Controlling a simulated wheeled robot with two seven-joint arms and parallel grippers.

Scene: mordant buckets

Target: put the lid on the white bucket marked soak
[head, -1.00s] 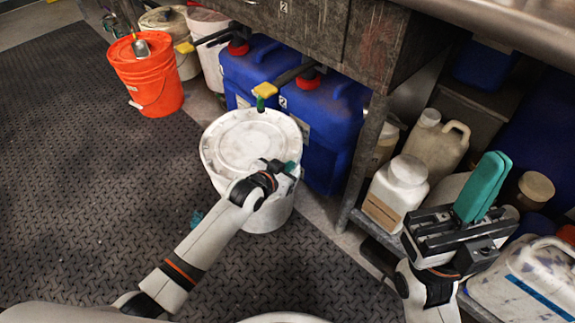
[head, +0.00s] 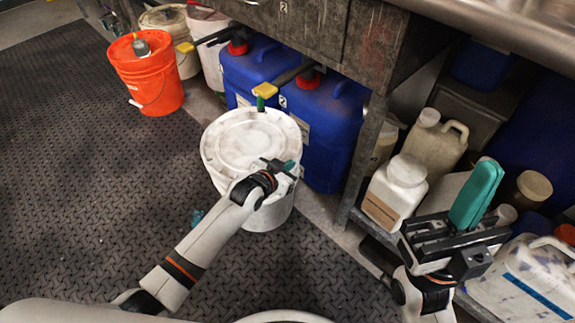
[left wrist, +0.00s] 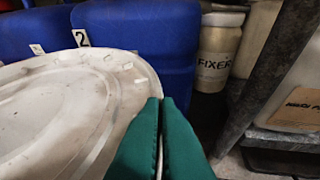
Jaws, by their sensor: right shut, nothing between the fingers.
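The white lid (head: 245,140) lies over the top of the white bucket (head: 268,219) on the floor mat. I cannot tell whether its rim is pressed down all round. No soak marking shows on the bucket's visible side. My left gripper (head: 287,166) is at the lid's near right edge, its green fingers shut on the rim. The left wrist view shows the lid (left wrist: 70,110) beside the left fingers (left wrist: 160,125), with a thin pale edge between them. My right gripper (head: 476,195) is shut and empty, raised over the low shelf at the right.
Blue canisters (head: 322,120) stand close behind the bucket under the counter. An orange bucket (head: 148,80) stands at the upper left. A table leg (head: 362,160) and several bottles, including a white jar (head: 396,190), are to the right. The mat (head: 90,180) is clear at left.

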